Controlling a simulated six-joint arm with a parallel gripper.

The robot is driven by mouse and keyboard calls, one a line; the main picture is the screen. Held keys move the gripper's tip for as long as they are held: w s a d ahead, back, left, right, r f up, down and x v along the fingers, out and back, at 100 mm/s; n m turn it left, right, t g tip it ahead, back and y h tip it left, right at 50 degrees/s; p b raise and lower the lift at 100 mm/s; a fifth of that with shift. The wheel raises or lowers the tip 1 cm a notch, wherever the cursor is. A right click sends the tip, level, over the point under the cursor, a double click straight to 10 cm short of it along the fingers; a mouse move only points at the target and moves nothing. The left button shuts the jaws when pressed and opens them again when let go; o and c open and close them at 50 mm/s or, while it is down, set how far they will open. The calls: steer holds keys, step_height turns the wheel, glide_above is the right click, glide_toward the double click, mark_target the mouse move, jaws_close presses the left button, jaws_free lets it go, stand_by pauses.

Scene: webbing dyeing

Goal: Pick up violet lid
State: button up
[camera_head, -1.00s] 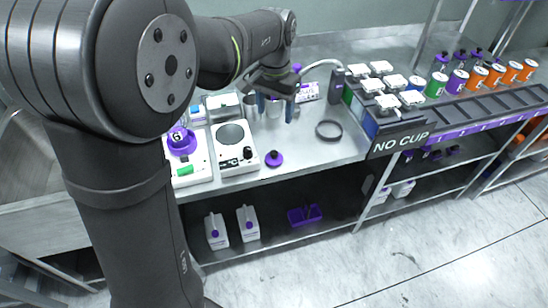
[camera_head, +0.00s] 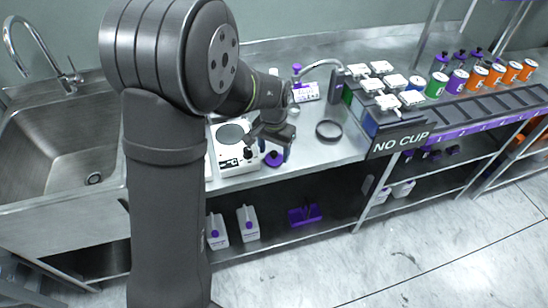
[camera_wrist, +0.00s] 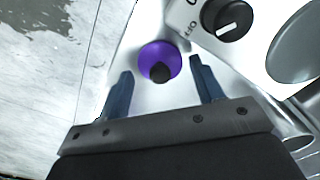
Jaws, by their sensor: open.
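The violet lid (camera_head: 274,159) is a small round disc with a black knob, lying on the steel counter just right of the white hot plate. In the wrist view the violet lid (camera_wrist: 160,60) lies beyond and between my two blue fingertips, near the hot plate's dial. My gripper (camera_head: 274,148) is above the lid in the head view, partly in front of it. In the wrist view my gripper (camera_wrist: 160,80) is open, with nothing between its fingers.
The white hot plate (camera_head: 231,149) stands close on the left of the lid. A dark ring (camera_head: 329,131) lies to the right, before the NO CUP rack (camera_head: 403,142). The counter's front edge is close to the lid. The sink (camera_head: 68,150) is at left.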

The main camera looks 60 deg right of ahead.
steer(key=shift+f, duration=0.55)
steer(key=c, duration=0.7)
steer(key=shift+r, duration=0.15)
